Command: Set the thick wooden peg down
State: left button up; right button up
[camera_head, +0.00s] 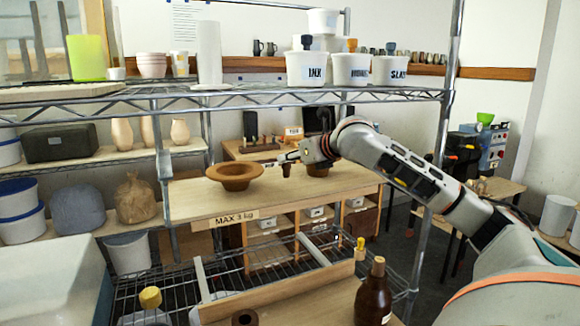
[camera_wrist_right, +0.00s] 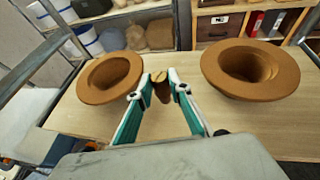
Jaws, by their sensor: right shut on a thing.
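My right gripper (camera_head: 289,158) is shut on a short brown wooden peg (camera_head: 287,170) above the wooden shelf board (camera_head: 210,198). In the right wrist view, the peg (camera_wrist_right: 161,91) shows between the fingertips (camera_wrist_right: 160,82), and its lower part is partly hidden by them. Whether the peg touches the board is hard to tell. My left gripper is in neither view.
Two brown wide-rimmed bowls (camera_head: 235,176) (camera_head: 318,170) stand on the board, one on either side of the gripper. Wire shelf posts (camera_head: 162,180) frame the space. A brown bottle (camera_head: 374,296) stands in front. Bare board lies between and before the bowls.

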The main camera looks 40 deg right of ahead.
aim_at(290, 168)
jog(key=shift+f, duration=1.5)
jog(key=shift+f, duration=0.1)
jog(key=o, duration=0.8)
jog(key=shift+c, duration=0.2)
